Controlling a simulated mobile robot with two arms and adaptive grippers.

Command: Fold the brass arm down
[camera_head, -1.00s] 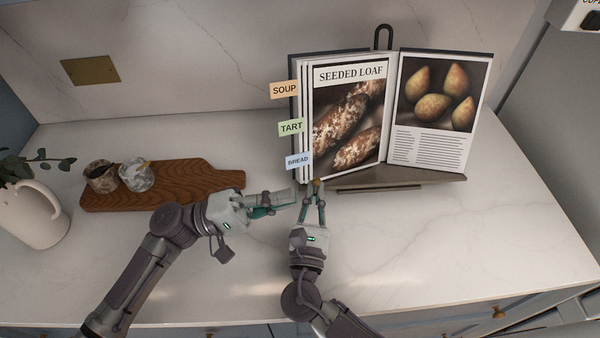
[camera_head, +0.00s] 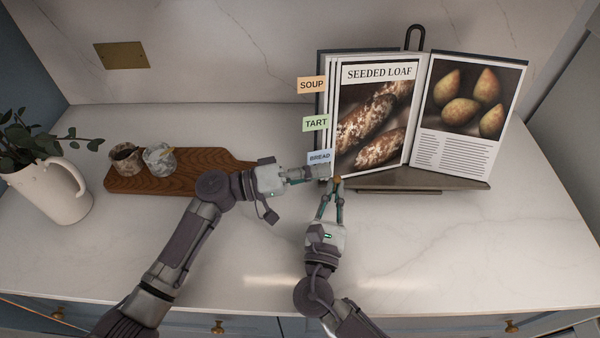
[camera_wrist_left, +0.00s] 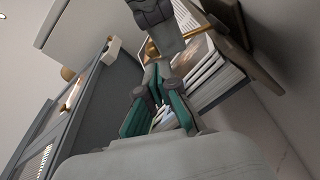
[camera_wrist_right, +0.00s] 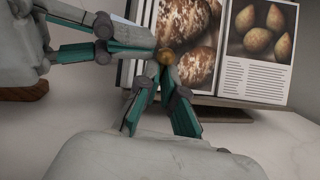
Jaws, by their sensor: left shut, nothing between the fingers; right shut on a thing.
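An open cookbook (camera_head: 375,110) with a "SEEDED LOAF" page stands on a dark stand (camera_head: 410,182). My right gripper (camera_head: 337,184) is shut on this brass end from the front. My left gripper (camera_head: 326,172) is shut and empty, its fingertips at the book's lower left edge just under the BREAD tab (camera_head: 320,157). I cannot tell if they touch the pages. My left gripper also shows in its own wrist view (camera_wrist_left: 160,80).
SOUP (camera_head: 311,85) and TART (camera_head: 316,123) tabs stick out left of the pages. A wooden board (camera_head: 205,160) with two small pots (camera_head: 160,158) lies left, beside a white jug (camera_head: 50,190) with leaves. The counter right of my right arm is clear.

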